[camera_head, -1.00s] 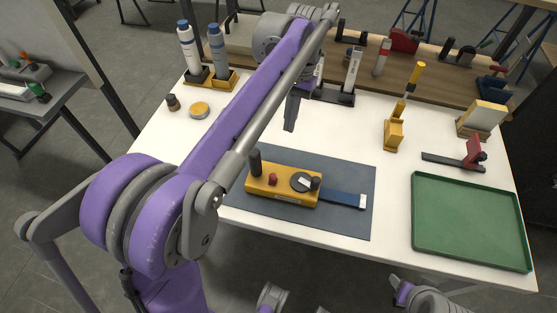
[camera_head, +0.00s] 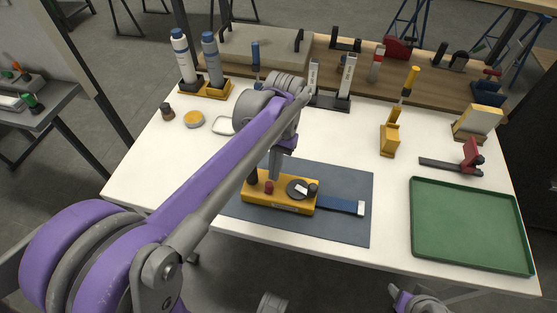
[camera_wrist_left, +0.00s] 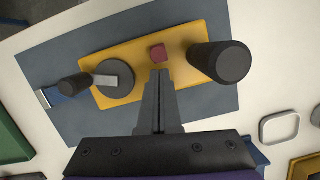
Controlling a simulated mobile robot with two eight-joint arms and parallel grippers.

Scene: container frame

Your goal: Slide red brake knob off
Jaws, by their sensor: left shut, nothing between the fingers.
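The red brake knob (camera_head: 269,188) is a small dark red piece on top of the yellow block (camera_head: 262,201), which lies on a blue-grey mat (camera_head: 340,225). In the left wrist view the knob (camera_wrist_left: 158,53) sits just beyond my fingertips, between a grey disc (camera_wrist_left: 114,78) and a thick black cylinder (camera_wrist_left: 220,62). My left gripper (camera_head: 274,176) points down over the block, close to the knob. Its fingers (camera_wrist_left: 160,72) are together with nothing between them. I cannot tell whether the tips touch the knob. My right gripper is not seen.
A blue bar (camera_head: 342,205) extends right from the block. A green tray (camera_head: 470,268) lies at the right, with a red clamp-like tool (camera_head: 470,157) behind it. Bottles (camera_head: 211,62) and upright holders stand at the back. White table surface is clear left of the tray.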

